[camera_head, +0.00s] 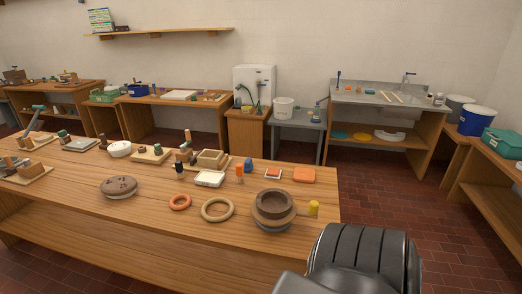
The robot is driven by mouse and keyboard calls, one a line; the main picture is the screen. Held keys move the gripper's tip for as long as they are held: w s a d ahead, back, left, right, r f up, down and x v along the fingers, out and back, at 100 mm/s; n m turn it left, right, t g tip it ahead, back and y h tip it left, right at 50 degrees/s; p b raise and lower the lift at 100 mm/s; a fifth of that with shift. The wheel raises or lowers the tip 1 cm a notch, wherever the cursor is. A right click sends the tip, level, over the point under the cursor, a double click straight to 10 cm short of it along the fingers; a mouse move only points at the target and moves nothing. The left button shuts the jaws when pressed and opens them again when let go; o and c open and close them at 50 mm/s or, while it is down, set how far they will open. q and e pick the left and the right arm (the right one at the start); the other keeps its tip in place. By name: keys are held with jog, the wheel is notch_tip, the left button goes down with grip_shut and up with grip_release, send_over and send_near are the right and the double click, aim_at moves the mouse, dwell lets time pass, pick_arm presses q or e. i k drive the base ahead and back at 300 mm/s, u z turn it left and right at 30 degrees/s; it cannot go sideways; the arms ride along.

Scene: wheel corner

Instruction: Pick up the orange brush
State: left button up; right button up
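A small upright orange item (239,170) stands on the long wooden table, right of a white tray. It may be the orange brush, but it is too small to tell. A flat orange block (304,175) lies farther right, near the table's right edge. Neither of my grippers shows. A ribbed black and grey part of my own body fills the bottom right of the view and hides the floor behind it.
The wooden table (150,218) also holds a dark bowl on a wheel (274,206), a yellow cylinder (313,208), a tan ring (217,209), an orange ring (180,202), a round grey-brown disc (118,187) and a white tray (209,179). Its front left is bare.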

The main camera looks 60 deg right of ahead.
aim_at(239, 167)
jog(key=z, duration=0.9)
